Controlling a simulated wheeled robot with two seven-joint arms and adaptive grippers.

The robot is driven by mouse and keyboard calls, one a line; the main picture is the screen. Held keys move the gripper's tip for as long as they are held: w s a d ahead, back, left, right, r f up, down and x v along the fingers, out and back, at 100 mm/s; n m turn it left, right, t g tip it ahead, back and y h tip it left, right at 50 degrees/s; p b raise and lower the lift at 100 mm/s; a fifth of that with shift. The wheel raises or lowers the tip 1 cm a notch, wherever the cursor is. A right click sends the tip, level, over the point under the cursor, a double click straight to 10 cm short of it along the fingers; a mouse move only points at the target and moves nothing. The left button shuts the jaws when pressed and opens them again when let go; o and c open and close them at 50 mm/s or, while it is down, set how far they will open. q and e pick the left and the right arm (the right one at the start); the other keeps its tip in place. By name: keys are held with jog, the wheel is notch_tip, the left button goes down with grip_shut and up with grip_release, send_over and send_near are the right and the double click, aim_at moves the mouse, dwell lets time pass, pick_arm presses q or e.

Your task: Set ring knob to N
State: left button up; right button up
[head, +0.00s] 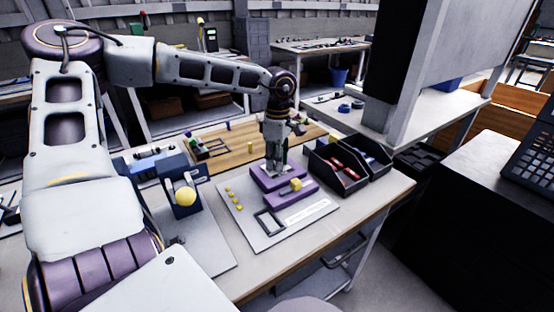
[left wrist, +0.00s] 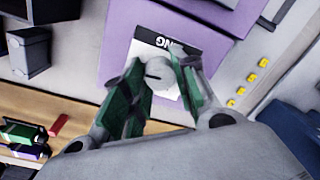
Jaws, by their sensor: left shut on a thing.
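My left gripper (head: 276,165) points down over the purple box (head: 296,198) on the grey board (head: 250,235). In the left wrist view its green-sided fingers (left wrist: 152,92) are shut on a round pale knob (left wrist: 158,76), one finger on each side. The knob has a dark line on its face and sits on a white plate with a black label strip (left wrist: 164,46). The label's last letters read "NG", partly hidden by a finger. No letter N mark for the knob's setting is legible. The fingers hide the knob in the head view. My right gripper is not in view.
Small yellow pieces (head: 233,200) and a dark square frame (head: 269,222) lie on the board. Black bins (head: 338,164) stand right.

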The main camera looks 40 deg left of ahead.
pick_arm(q)
jog(key=shift+m, duration=0.5)
jog(key=o, duration=1.1)
jog(key=shift+c, duration=0.2)
notch_tip(320, 180, up, 12)
jog(key=shift+w, duration=0.3)
jog(key=shift+a+r, duration=0.1)
jog(key=shift+a, duration=0.05)
dwell(0.4)
